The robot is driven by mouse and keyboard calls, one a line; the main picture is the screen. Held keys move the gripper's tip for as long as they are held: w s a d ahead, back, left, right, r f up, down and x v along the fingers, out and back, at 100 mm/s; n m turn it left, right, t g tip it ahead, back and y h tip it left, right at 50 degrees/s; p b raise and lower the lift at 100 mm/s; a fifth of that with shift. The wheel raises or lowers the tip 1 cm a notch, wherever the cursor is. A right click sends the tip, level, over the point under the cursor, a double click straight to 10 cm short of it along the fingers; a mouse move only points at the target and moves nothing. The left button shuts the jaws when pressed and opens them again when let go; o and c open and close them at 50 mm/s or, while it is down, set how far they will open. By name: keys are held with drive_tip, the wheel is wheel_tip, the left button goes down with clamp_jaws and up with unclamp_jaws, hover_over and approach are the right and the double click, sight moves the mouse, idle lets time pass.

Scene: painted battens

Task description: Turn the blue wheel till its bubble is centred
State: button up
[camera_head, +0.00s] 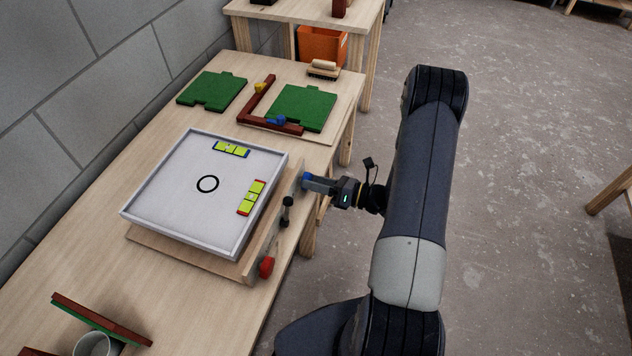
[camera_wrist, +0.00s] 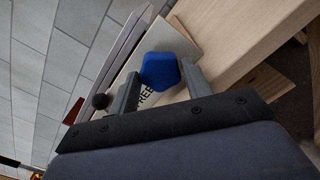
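The blue wheel (camera_head: 306,179) is on the right side of the levelling board, near its far corner. In the wrist view the blue wheel (camera_wrist: 163,69) lies between the fingertips of my gripper (camera_wrist: 160,80). One finger is on each side of it, at or very near its edges; whether they press on it I cannot tell. In the head view my gripper (camera_head: 318,184) reaches the wheel from the right. The tray (camera_head: 180,190) holds a blue-framed yellow-green vial (camera_head: 231,149) along its far edge and a red-framed vial (camera_head: 251,197) along its right edge. The exact bubble positions are too small to read.
A red wheel (camera_head: 267,267) and a black knob (camera_head: 287,202) are on the board's same side. Green panels (camera_head: 212,91) and a red batten frame (camera_head: 257,98) lie beyond the tray. A cup (camera_head: 92,345) stands at the near end. Open floor (camera_head: 530,130) lies right of the bench.

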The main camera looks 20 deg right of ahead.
drive_tip(key=o, duration=0.4)
